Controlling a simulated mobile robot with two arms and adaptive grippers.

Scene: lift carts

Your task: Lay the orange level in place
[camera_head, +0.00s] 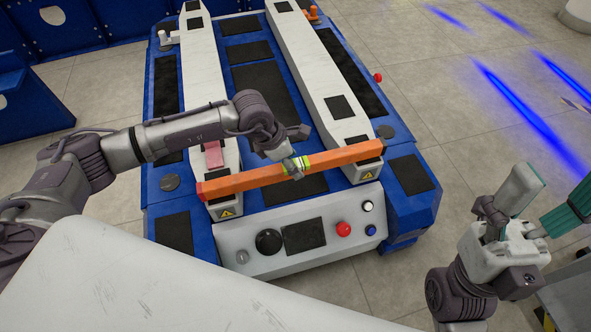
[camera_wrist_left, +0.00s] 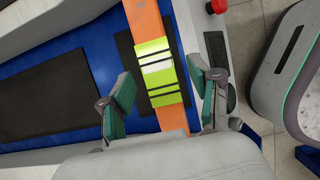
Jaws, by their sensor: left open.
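My left gripper (camera_head: 292,168) is at the middle of the level. In the left wrist view its teal-padded fingers (camera_wrist_left: 163,88) are open, one on each side of the level's striped band (camera_wrist_left: 157,68), with gaps visible. My right gripper (camera_head: 548,205) is at the right, away from the cart, its fingers apart and empty.
A pink block (camera_head: 213,155) sits on the left beam behind the level. The cart's front panel (camera_head: 300,248) has a red button (camera_head: 343,229) and a black knob (camera_head: 268,242). Blue structures (camera_head: 35,100) stand at the left.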

